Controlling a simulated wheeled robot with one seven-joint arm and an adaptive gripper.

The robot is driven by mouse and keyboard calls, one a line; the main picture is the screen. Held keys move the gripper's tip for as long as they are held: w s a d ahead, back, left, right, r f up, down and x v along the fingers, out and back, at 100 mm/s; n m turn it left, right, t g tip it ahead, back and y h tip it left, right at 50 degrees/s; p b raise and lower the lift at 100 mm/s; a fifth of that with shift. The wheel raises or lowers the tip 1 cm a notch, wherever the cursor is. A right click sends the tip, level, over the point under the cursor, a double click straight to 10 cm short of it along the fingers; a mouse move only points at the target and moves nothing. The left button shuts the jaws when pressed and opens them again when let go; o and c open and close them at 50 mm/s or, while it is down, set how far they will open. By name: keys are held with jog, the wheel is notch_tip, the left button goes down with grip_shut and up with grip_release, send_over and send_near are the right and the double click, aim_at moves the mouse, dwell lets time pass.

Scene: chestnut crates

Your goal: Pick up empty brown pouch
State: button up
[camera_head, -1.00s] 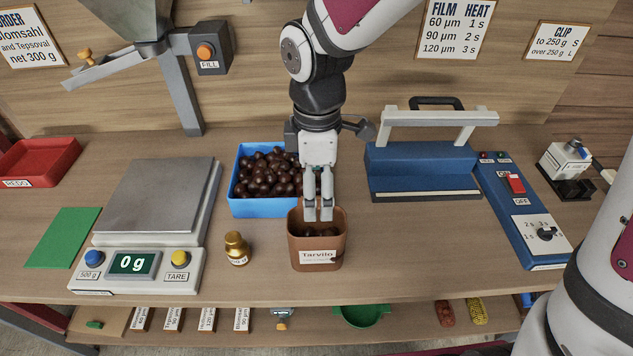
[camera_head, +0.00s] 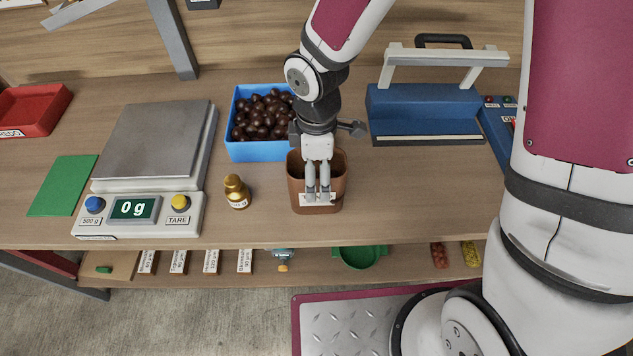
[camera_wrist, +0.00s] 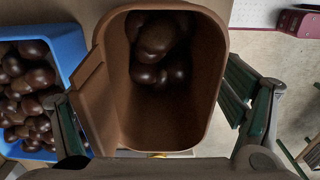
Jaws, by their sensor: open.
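A brown open-topped container (camera_head: 333,163) stands upright on the bench, with a white label on its front. The wrist view shows the same container (camera_wrist: 165,125) from above, with several chestnuts (camera_wrist: 158,48) at one end, so it is not empty. I cannot tell whether it is the task's pouch; I see no other brown pouch. My gripper (camera_head: 318,198) is open and points down at it, covering much of the label in the head view. In the wrist view its fingers lie either side of the container. I see no grip on it.
A blue crate of chestnuts (camera_head: 241,149) stands close behind and left. A small gold-capped bottle (camera_head: 236,192) and a scale (camera_head: 153,150) reading 0 g are to the left. A blue sealer (camera_head: 423,112) stands back right. The bench right of the container is clear.

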jog(key=shift+f, duration=0.1)
jog(key=c, duration=1.9)
